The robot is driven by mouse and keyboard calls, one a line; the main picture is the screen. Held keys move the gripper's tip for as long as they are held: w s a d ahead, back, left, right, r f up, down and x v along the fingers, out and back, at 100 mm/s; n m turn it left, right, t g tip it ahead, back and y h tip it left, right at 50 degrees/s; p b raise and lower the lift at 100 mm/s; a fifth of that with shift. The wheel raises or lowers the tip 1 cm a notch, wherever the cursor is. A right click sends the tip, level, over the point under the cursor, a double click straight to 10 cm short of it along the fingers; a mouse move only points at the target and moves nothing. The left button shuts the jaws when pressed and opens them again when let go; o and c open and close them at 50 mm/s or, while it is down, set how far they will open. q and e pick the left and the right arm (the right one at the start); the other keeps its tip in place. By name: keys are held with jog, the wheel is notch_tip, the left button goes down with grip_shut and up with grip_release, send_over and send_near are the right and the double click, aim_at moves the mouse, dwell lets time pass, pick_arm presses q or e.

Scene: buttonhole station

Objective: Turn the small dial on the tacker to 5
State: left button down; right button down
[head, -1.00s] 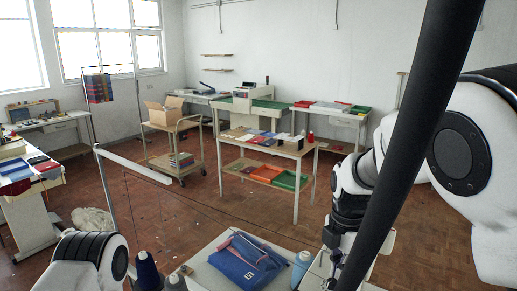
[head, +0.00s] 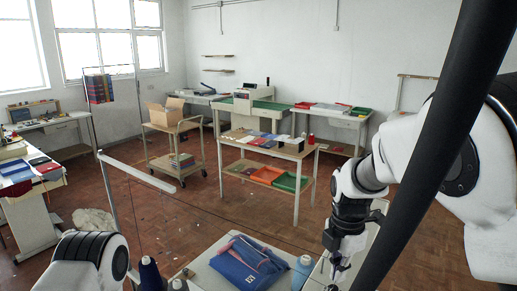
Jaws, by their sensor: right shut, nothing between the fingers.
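My right gripper (head: 336,284) is at the bottom edge, right of centre, pointing down over the pale near table (head: 206,268). It is shut with nothing seen in it, and its tips are partly cut off by the frame. I cannot make out the tacker or its small dial in this view. My left gripper is out of view; only a part of my left arm shows at the bottom left.
A wooden table (head: 296,152) with trays, a trolley with a cardboard box (head: 166,111) and a white machine (head: 251,98) stand farther back.

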notch_tip(320, 180, up, 6)
jog(key=p, duration=0.4)
jog(key=shift+s+d+f, duration=0.1)
jog(key=shift+f, duration=0.1)
jog(key=shift+f, duration=0.15)
